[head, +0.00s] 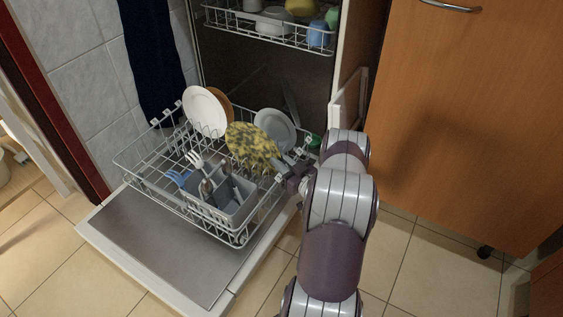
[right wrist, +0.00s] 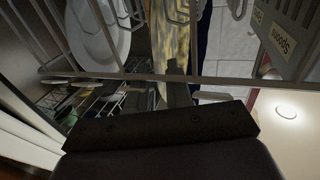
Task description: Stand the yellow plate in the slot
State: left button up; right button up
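The yellow plate (head: 250,145), mottled with dark patches, is in the lower dishwasher rack (head: 150,173), tilted close to upright behind the cutlery basket. It also shows as a narrow yellow band in the right wrist view (right wrist: 172,38). My right gripper (head: 280,167) reaches in from the right and is shut on the plate's lower right edge. In the right wrist view, dark fingers (right wrist: 178,92) meet at that edge. The plate's bottom edge and the slot under it are hidden, so I cannot tell whether it is seated. My left gripper is not in view.
A white plate (head: 204,112) and an orange plate (head: 226,103) stand to the left. A grey-white plate (head: 276,128) stands behind to the right. The grey cutlery basket (head: 228,204) holds several utensils in front. The open dishwasher door (head: 165,250) lies below.

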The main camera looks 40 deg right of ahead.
jog(key=shift+o, duration=1)
jog(key=s+p, duration=0.6)
jog(key=s, duration=0.6)
jog(key=shift+s+a, duration=0.3)
jog(key=shift+a, duration=0.05)
jog(key=shift+f, duration=0.15)
